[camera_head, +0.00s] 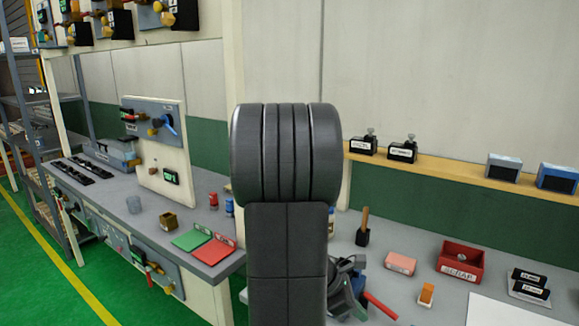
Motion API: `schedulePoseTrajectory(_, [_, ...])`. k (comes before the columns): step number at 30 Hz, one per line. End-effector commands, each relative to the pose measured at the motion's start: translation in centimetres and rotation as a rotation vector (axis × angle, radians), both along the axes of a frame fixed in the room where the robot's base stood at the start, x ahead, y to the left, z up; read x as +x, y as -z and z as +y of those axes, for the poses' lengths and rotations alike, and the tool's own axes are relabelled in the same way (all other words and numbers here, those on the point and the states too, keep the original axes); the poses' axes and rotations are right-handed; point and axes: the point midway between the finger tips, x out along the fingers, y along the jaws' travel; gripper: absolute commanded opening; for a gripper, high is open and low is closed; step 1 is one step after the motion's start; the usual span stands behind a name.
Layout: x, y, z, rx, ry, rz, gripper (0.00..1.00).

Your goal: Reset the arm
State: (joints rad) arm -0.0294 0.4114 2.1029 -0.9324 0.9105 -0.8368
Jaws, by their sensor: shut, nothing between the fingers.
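My own arm (287,170) stands upright in the middle of the head view, as a dark grey ribbed joint above a dark link. It blocks the centre of the scene.
The right bench holds a red scrap bin (460,262), a pink block (400,263), an orange-and-white item (426,294) and black blocks (529,282). A ledge (440,172) runs behind. The left bench (110,200) carries a panel (157,150) and red and green pads (205,243).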

Motion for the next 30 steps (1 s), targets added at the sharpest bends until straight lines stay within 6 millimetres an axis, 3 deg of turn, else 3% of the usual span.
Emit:
schedulePoseTrajectory(15, [2.0,-0.1,2.7,0.000,0.396,0.001,0.00])
schedulePoseTrajectory(30, [2.3,0.0,3.0,0.000,0.453,0.000,0.00])
